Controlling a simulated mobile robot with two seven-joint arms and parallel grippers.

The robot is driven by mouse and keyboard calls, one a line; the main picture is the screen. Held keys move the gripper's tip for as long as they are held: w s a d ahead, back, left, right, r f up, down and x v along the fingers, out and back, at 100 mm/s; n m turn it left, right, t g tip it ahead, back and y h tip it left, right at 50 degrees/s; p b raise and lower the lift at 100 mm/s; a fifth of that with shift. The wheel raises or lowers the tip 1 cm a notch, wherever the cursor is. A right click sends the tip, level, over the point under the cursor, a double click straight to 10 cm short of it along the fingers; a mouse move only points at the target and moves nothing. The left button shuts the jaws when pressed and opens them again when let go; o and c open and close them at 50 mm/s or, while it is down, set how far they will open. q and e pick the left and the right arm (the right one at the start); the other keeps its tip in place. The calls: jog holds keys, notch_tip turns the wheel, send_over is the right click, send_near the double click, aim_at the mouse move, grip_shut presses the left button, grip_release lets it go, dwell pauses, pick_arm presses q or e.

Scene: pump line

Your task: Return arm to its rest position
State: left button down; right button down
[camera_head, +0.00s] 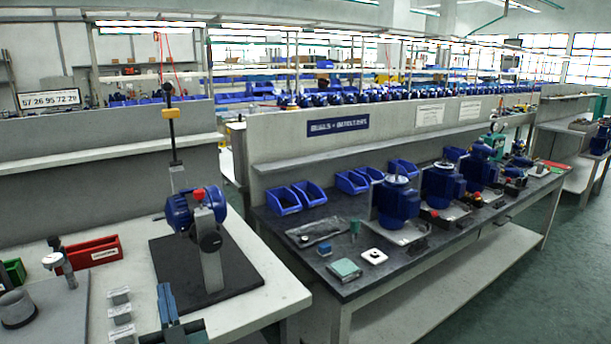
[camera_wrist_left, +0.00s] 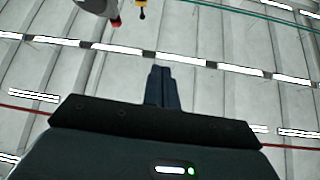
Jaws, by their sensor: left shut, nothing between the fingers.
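My left gripper (camera_head: 164,290) shows at the bottom left of the head view, in front of the near white bench. Its dark blue fingers point upward and are shut with nothing between them. In the left wrist view the closed fingers (camera_wrist_left: 158,84) stand together against the ceiling. The rest of my left arm is mostly cut off by the lower edge of the head view. My right gripper is in neither view.
A blue pump (camera_head: 178,212) in a grey stand sits on a black mat (camera_head: 240,272). Red (camera_head: 92,252) and green (camera_head: 14,271) bins and small grey blocks (camera_head: 120,314) stand left. Several blue motors (camera_head: 397,203) and bins (camera_head: 283,201) fill the right bench. Green floor (camera_head: 560,280) is clear.

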pick_arm(q)
jog(key=s+d+f+m+g+h+p, duration=0.3)
jog(key=s+d+f+m+h, duration=0.6)
jog(key=h, duration=0.5)
jog(key=s+d+f+n+g+p, duration=0.1)
jog(key=s+f+g, duration=0.3)
jog(key=s, duration=0.3)
jog(key=s+d+f+n+g+h+p, duration=0.1)
jog(key=s+f+g, duration=0.3)
jog(key=s, duration=0.4)
jog(key=shift+d+f+g, duration=0.4)
jog(key=shift+f, duration=0.1)
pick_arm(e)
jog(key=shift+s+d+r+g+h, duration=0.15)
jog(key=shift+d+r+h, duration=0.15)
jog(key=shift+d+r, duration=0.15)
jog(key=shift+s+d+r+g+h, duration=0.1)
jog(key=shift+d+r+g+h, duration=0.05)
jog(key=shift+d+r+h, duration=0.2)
pick_arm(q)
jog(key=shift+s, duration=0.1)
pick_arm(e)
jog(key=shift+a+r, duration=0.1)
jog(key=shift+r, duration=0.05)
